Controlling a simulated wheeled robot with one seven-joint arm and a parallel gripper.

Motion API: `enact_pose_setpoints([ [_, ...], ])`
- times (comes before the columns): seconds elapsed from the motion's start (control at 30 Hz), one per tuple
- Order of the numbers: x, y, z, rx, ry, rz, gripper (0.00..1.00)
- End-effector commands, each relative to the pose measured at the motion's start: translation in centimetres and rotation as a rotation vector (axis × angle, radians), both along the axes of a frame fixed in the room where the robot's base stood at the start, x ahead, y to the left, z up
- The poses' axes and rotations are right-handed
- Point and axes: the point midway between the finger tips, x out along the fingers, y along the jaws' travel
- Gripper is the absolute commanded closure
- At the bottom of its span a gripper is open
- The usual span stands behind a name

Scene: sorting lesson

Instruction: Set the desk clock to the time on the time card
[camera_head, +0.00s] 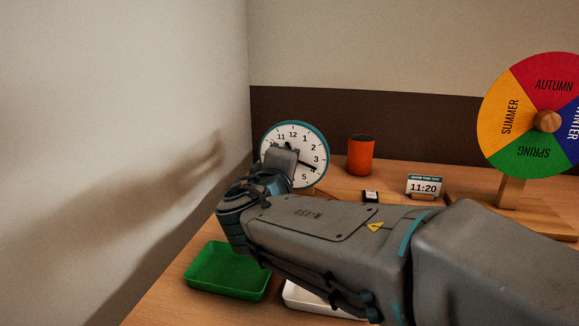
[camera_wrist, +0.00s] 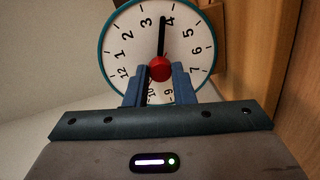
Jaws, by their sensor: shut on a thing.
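The desk clock (camera_head: 320,143) has a white face and teal rim and stands at the back left, by the wall. The clock also shows in the wrist view (camera_wrist: 108,58), turned on its side. Its long black hand (camera_wrist: 162,38) points at 4. In the head view a short dark hand seems to point near 11, partly hidden by my gripper. My gripper (camera_wrist: 160,72) is shut on the red knob (camera_wrist: 160,68) at the clock's centre. The time card (camera_head: 424,187) stands on the desk to the right and reads 11:20.
An orange cup (camera_head: 361,155) stands right of the clock. A season wheel (camera_head: 512,115) stands at the far right. A small black-and-white item (camera_head: 370,196) lies near the card. A green tray (camera_head: 228,270) and a white tray (camera_head: 315,302) are in front, partly under my arm.

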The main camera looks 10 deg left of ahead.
Motion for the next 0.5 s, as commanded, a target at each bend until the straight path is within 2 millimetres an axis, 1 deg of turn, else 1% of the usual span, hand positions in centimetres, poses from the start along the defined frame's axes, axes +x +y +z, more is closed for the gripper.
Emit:
enact_pose_setpoints([
  [0.2, 0.00, -0.03, -0.07, 0.106, 0.001, 0.000, 1.00],
  [0.5, -0.02, -0.01, -0.09, 0.168, 0.001, 0.001, 1.00],
])
